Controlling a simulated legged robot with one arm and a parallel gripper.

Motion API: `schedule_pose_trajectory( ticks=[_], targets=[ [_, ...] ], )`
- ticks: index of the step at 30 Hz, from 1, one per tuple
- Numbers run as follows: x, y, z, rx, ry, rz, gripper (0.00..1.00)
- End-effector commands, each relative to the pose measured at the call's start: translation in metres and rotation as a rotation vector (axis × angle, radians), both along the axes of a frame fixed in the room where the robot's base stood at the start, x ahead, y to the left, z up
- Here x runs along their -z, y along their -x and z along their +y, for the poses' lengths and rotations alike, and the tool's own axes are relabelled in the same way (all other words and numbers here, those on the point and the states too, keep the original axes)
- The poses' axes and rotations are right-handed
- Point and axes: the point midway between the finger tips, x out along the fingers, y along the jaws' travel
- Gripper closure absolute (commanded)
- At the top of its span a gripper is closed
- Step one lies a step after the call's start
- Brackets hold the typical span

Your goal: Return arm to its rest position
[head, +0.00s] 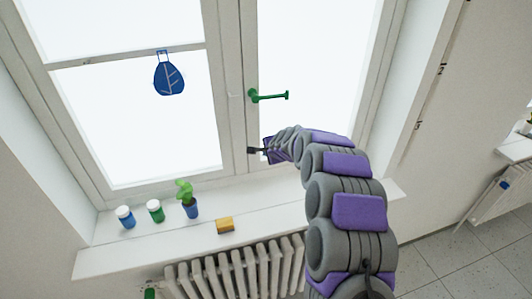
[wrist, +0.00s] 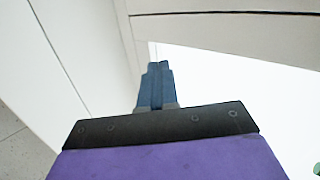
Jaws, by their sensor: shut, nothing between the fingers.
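My arm, grey with purple panels, reaches up from the bottom right in the head view, toward the window. My gripper (head: 254,150) is at its far end, in front of the middle frame of the window (head: 247,60). In the wrist view my gripper (wrist: 156,66) shows as two blue fingers pressed together. It is shut and empty. The green window handle (head: 270,96) is above my gripper and sticks out to the right; a bit of green also shows at the bottom right corner of the wrist view.
Bare floor (head: 455,255) lies at right.

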Motion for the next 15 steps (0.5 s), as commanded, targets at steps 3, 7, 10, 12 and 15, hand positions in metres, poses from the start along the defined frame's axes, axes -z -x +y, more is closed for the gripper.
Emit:
schedule_pose_trajectory(
  ticks=[3,7,10,12,15],
  targets=[
    [-0.007,0.007,-0.004,0.001,-0.001,0.002,1.00],
    [-0.012,0.014,-0.007,0.001,0.000,0.004,1.00],
    [-0.015,0.016,-0.009,-0.001,-0.002,0.003,1.00],
    [-0.015,0.017,-0.010,-0.001,-0.002,0.003,1.00],
    [-0.017,0.020,-0.010,-0.012,0.003,0.005,1.00]
  ],
)
